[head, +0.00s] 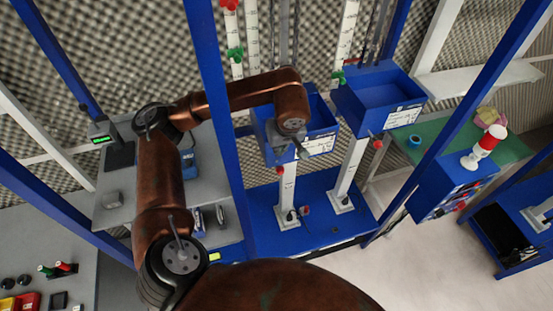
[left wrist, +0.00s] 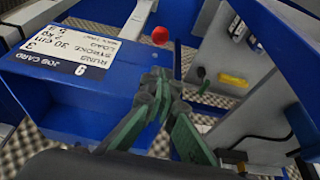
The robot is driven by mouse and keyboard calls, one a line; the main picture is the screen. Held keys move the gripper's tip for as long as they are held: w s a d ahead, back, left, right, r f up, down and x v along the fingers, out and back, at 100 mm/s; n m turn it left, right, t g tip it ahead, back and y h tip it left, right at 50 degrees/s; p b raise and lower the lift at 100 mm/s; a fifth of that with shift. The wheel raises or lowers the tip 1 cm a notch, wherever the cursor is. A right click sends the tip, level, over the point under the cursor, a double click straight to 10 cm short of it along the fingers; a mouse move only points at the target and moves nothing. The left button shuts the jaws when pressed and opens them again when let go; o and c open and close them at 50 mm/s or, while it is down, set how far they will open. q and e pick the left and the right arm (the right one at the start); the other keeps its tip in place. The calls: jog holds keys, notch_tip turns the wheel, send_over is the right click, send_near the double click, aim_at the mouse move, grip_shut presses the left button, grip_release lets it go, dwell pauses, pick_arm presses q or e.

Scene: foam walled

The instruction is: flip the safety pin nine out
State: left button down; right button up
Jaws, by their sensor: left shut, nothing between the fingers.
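My left gripper (head: 300,147) is shut and empty, in front of the left blue box (head: 270,135) on its white post. In the left wrist view the dark green fingers of my left gripper (left wrist: 161,80) meet at their tips. A blue box (left wrist: 90,105) there bears a white job card (left wrist: 75,55) marked 9. A red ball knob (left wrist: 160,35) shows beyond the fingertips, apart from them. In the head view a red knob (head: 280,170) shows on the left post, below the box. I cannot make out the pin itself. My right gripper is not in view.
A second blue box (head: 375,103) stands on a post to the right, with its own red knob (head: 378,144). Both posts rise from a blue base (head: 320,233). A blue frame upright (head: 215,100) stands beside my left arm. A grey table (head: 115,205) is at left.

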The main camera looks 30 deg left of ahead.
aim_at(276, 160)
pick_arm(q)
jog(key=p+x, duration=0.3)
jog(key=x, duration=0.6)
jog(key=shift+f, duration=0.1)
jog(key=shift+w+a+f, duration=0.1)
jog(key=shift+w+f, duration=0.05)
jog(key=shift+f, duration=0.25)
